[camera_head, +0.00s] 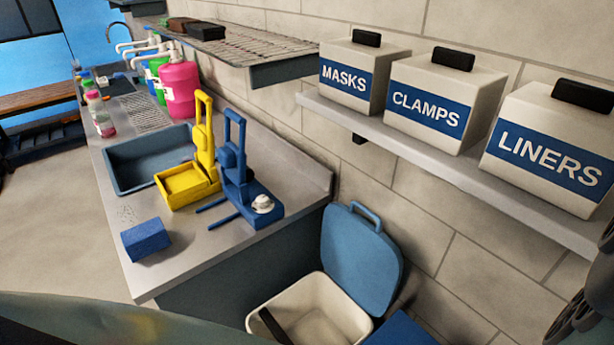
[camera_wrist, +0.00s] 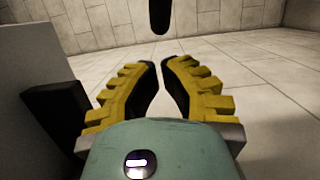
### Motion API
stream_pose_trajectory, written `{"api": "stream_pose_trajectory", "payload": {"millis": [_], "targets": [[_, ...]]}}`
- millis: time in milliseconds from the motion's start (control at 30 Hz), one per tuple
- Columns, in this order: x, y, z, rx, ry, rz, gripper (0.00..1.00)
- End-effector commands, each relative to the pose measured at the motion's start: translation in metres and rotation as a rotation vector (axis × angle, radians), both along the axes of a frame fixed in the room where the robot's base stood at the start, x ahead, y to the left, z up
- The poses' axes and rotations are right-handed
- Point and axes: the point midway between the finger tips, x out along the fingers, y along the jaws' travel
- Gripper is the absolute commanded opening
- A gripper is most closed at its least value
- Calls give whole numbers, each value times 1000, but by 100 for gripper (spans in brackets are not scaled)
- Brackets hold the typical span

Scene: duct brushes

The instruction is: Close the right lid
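A blue lid (camera_head: 362,250) with a loop handle stands raised against the wall at the back of an open cream bin (camera_head: 318,312) in the head view. To its right, a second blue surface (camera_head: 402,330) lies low at the bottom edge, mostly cut off; I cannot tell whether it is another lid. In the wrist view my gripper (camera_wrist: 159,64) has yellow ribbed fingers with their tips nearly together and nothing between them. A dark rounded bar (camera_wrist: 160,15) shows beyond the tips. The gripper's place relative to the lid is unclear.
A counter (camera_head: 215,255) holds a blue block (camera_head: 145,239), yellow and blue tools, and a sink. A wall shelf (camera_head: 440,167) carries boxes marked MASKS (camera_head: 350,78), CLAMPS (camera_head: 436,104) and LINERS (camera_head: 545,150) above the bin. Pale floor lies left of the counter.

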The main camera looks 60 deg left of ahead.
Motion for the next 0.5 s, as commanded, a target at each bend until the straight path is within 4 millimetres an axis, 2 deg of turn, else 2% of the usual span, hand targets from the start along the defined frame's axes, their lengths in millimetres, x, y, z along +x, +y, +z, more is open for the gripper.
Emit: {"api": "stream_pose_trajectory", "payload": {"millis": [200,500], "targets": [[-14,-2,1,1,1,-2,0],[-16,-1,0,1,0,-1,0]]}}
